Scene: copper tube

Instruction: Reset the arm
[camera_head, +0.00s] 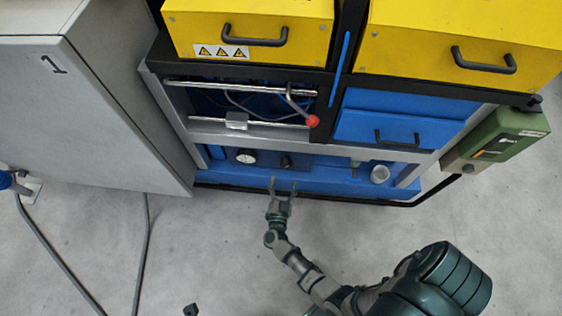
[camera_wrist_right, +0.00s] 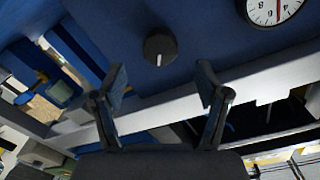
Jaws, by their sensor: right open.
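My right gripper (camera_head: 282,184) is in front of the lower blue panel (camera_head: 330,178) of the machine. Its two fingers are spread with nothing between them. In the right wrist view the open fingers (camera_wrist_right: 162,84) point toward a black knob (camera_wrist_right: 160,48) on the blue panel. The knob appears beyond the fingertips and apart from them. In the head view my right arm reaches in from the lower right. My left gripper cannot be made out; a small dark part at the bottom edge is too cut off to identify.
A round gauge (camera_head: 246,157) sits on the panel. Above are a metal rail (camera_head: 240,88), a red-tipped lever (camera_head: 312,121), a blue drawer (camera_head: 400,120) and yellow drawers (camera_head: 440,35). A grey cabinet (camera_head: 60,110) stands left, a green box (camera_head: 505,135) right. Bare floor (camera_head: 180,240) lies in front.

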